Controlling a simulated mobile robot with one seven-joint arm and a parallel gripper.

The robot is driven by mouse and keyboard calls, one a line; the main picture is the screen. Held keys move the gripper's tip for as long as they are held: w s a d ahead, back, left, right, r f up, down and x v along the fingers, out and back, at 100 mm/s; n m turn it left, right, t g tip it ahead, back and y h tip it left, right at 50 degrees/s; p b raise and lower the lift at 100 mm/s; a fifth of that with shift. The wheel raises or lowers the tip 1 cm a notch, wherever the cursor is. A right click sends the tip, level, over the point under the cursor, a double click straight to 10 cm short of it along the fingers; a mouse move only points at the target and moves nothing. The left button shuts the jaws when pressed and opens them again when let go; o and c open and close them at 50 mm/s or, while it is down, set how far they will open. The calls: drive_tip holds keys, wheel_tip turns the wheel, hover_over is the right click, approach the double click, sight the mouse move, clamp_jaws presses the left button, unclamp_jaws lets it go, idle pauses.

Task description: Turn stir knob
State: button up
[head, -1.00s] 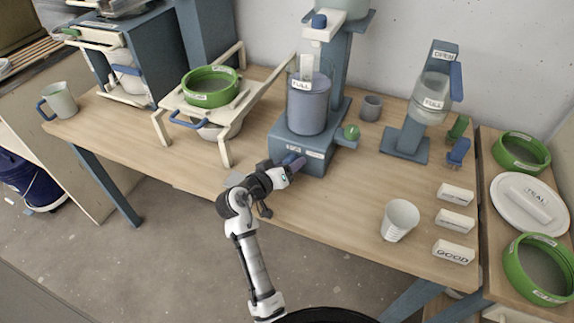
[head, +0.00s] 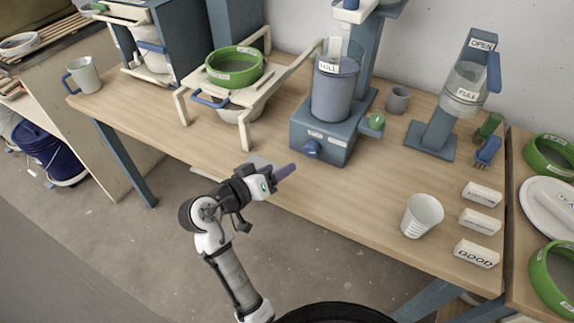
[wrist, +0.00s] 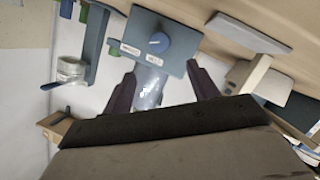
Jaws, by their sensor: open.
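The mixer stand has a blue-grey base (head: 336,133) on the table, with a grey container (head: 335,95) marked FULL on top. A round blue knob (head: 311,147) sits on the base's front face beside small labels; which label is the stir one is too small to read. A green knob (head: 376,121) sticks out on the base's right side. My gripper (head: 284,172) is in front of and below the blue knob, clear of it and empty. In the wrist view the blue knob (wrist: 159,43) shows beyond my open fingers (wrist: 163,88), between their lines.
A white cup (head: 422,216) and several labelled white blocks (head: 480,220) are at the right of the table. A green sieve (head: 234,68) on a cream stand is at the left. The table front (head: 380,195) between mixer and cup is bare.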

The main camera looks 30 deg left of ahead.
sight(309, 152)
drive_tip(key=shift+s+a+r, duration=0.1)
drive_tip(key=shift+s, duration=0.3)
drive_tip(key=w+d+f+m+y+p, duration=0.1)
drive_tip(key=w, duration=0.3)
drive_tip(key=w+d+f+m+y+p, duration=0.1)
drive_tip(key=w+m, duration=0.1)
drive_tip(key=w, duration=0.2)
drive_tip(key=w+d+f+m+y+p, duration=0.1)
drive_tip(key=w+d+f, duration=0.1)
drive_tip(key=w, duration=0.2)
drive_tip(key=shift+w+m+g, duration=0.3)
drive_tip(key=shift+w, duration=0.1)
drive_tip(key=c, duration=1)
drive_tip(key=shift+a, duration=0.1)
